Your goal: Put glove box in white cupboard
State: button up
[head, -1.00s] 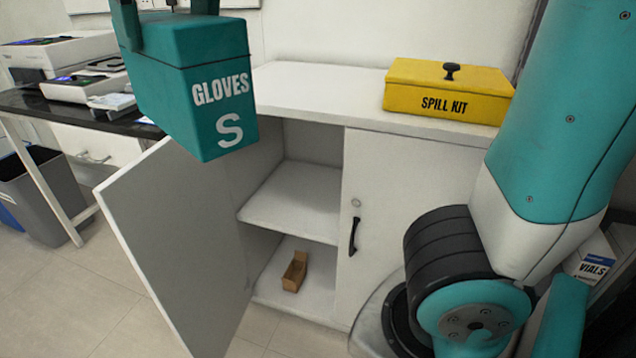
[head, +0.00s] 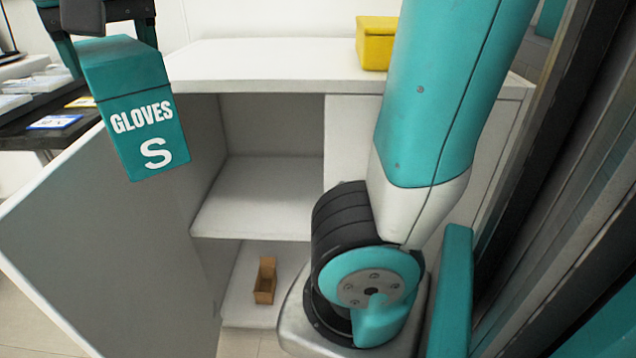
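The teal glove box (head: 128,108), marked GLOVES S, hangs in the air at the upper left, in front of the cupboard. My gripper (head: 100,38) is above it, with its fingers down on two sides of the box, shut on it. The white cupboard (head: 262,60) has its left door (head: 110,235) swung open toward me. Its middle shelf (head: 262,197) is bare. The right door (head: 350,135) is closed and partly hidden by my arm.
A small open brown box (head: 265,280) stands on the cupboard's bottom shelf. A yellow box (head: 377,42) sits on the cupboard top, partly hidden by my arm. A dark bench (head: 40,135) with items is at the left. A dark upright frame (head: 560,170) stands close on the right.

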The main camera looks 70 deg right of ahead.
jog(key=w+d+f+m+b, duration=0.1)
jog(key=d+f+b, duration=0.6)
jog(key=f+b, duration=0.4)
jog(key=w+d+f+m+h+b, duration=0.1)
jog(key=w+d+f+m+b, duration=0.1)
jog(key=d+f+b, duration=0.8)
jog(key=w+d+f+m+b, duration=0.1)
jog(key=d+f+b, duration=0.4)
jog(key=f+b, duration=0.8)
jog(key=w+d+f+p, duration=0.1)
jog(key=w+d+f, duration=0.2)
jog(key=w+d, duration=1)
jog(key=shift+d+f+g+p, duration=0.2)
jog(key=shift+f+g+p, duration=0.1)
jog(key=shift+p, duration=0.1)
jog(key=o, duration=1.5)
jog(key=shift+o, duration=0.2)
jog(key=shift+r, duration=0.1)
